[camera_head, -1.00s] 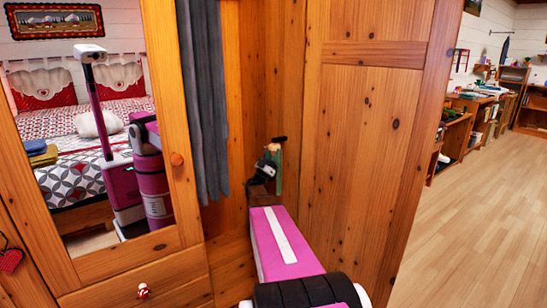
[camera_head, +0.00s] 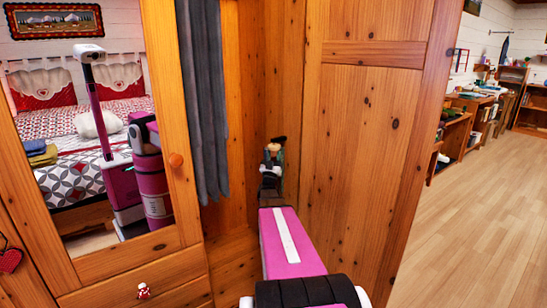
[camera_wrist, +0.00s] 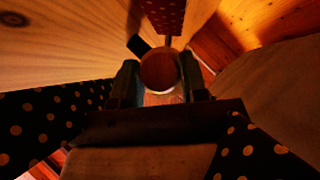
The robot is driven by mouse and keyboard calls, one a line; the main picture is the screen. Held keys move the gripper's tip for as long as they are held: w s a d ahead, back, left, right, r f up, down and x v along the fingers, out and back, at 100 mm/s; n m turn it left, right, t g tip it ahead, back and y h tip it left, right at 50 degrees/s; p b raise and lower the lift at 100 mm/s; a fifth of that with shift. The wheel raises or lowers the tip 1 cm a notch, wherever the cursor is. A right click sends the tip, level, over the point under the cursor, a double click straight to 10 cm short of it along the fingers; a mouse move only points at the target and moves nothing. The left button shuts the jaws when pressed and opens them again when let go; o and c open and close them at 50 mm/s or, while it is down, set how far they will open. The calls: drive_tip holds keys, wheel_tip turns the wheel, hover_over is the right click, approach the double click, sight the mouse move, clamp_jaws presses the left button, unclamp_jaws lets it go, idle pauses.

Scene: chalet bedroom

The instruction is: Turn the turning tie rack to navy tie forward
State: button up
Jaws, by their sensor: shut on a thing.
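The tie rack (camera_head: 280,139) is in the wardrobe's inner corner, mostly hidden behind my gripper (camera_head: 271,175) in the head view. In the wrist view my gripper's two fingers (camera_wrist: 162,82) are shut on the rack's round wooden knob (camera_wrist: 159,70), one on each side. Short dark rack arms (camera_wrist: 138,45) stick out beyond the knob. A dark red dotted tie (camera_wrist: 165,14) hangs at the top. Dark cloth with tan dots (camera_wrist: 45,125) is at the left, and similar cloth (camera_wrist: 265,155) is at the lower right. I cannot tell which one is navy.
The wardrobe's side panel (camera_head: 365,150) stands close on the right of my arm. A grey-blue hanging garment (camera_head: 203,100) and the mirrored door (camera_head: 165,245) are on the left. Open wood floor (camera_head: 480,200) lies beyond the panel.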

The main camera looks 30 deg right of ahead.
drive_tip(key=n+t+y, duration=0.2)
drive_tip(key=y, duration=0.1)
drive_tip(key=n+t+y, duration=0.1)
drive_tip(key=t+y, duration=0.1)
drive_tip(key=y, duration=0.2)
drive_tip(key=n+t+y, duration=0.2)
drive_tip(key=y, duration=0.2)
drive_tip(key=shift+s+d+n, duration=0.1)
drive_tip(key=shift+d+n, duration=0.1)
drive_tip(key=shift+n, duration=0.1)
drive_tip(key=shift+d+n+t+y, duration=0.15)
drive_tip(key=shift+n+y, duration=0.55)
drive_tip(key=shift+y, duration=1)
drive_tip(key=shift+a+n+t+y, duration=0.1)
drive_tip(key=shift+n+y, duration=0.6)
drive_tip(key=shift+y, duration=1)
drive_tip(key=shift+d+n+t+y, duration=0.15)
drive_tip(key=shift+n+y, duration=0.55)
drive_tip(key=shift+y, duration=1)
drive_tip(key=shift+a+y, duration=0.15)
drive_tip(key=shift+y, duration=0.35)
drive_tip(key=o, duration=0.9)
drive_tip(key=v, duration=1)
drive_tip(key=shift+s+f, duration=0.25)
drive_tip(key=shift+s, duration=0.05)
